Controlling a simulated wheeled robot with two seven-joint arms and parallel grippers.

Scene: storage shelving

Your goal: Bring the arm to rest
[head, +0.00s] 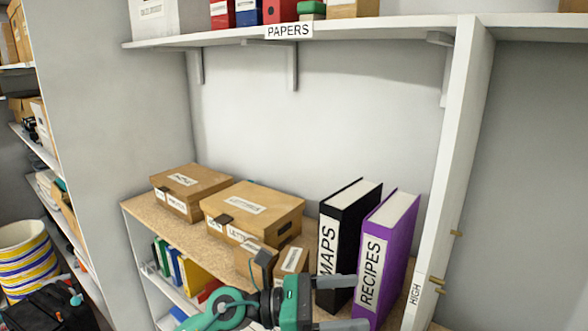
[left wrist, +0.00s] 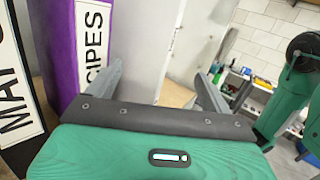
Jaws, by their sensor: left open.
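My left gripper (head: 345,303) is in front of the shelf at the bottom of the head view, its two grey fingers apart and nothing between them. In the left wrist view its fingers (left wrist: 160,88) also stand apart and empty. The purple RECIPES binder (head: 384,258) stands upright on the shelf just behind the fingers, with the black MAPS binder (head: 345,240) to its left. The left wrist view shows the purple binder (left wrist: 88,45) beside the left finger; I cannot tell whether they touch. My right gripper is not in view.
Cardboard boxes (head: 252,213) sit left of the binders on the wooden shelf (head: 150,222). A white post (head: 452,180) marked HIGH stands at the right. The PAPERS shelf (head: 340,32) runs above. A striped basket (head: 28,258) stands at the lower left.

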